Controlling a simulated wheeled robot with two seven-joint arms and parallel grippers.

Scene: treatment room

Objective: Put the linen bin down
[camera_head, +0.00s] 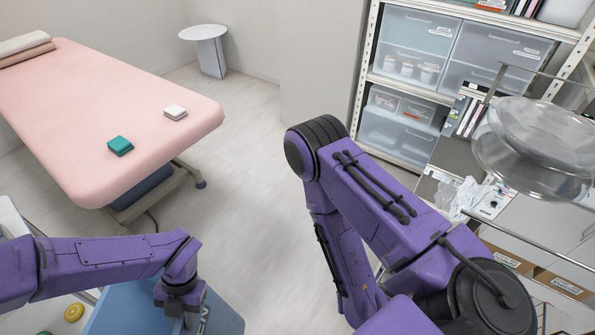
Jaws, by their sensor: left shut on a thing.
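The blue linen bin (122,310) is at the bottom left, cut off by the lower picture edge. Part of its dark lettering shows below my gripper. My left gripper (181,304) comes in from the left, points down and is shut on the bin at its upper part. The fingertips and the bin's underside are hidden, so I cannot tell whether the bin touches the floor. My right arm is folded in the middle and right of the picture; its gripper is out of the picture.
A pink treatment table (88,95) at the upper left carries a green box (120,146) and a white box (175,112). A round side table (204,32) stands behind. Shelving (366,55) and a steel cart (455,157) are on the right. Floor (250,220) between is clear.

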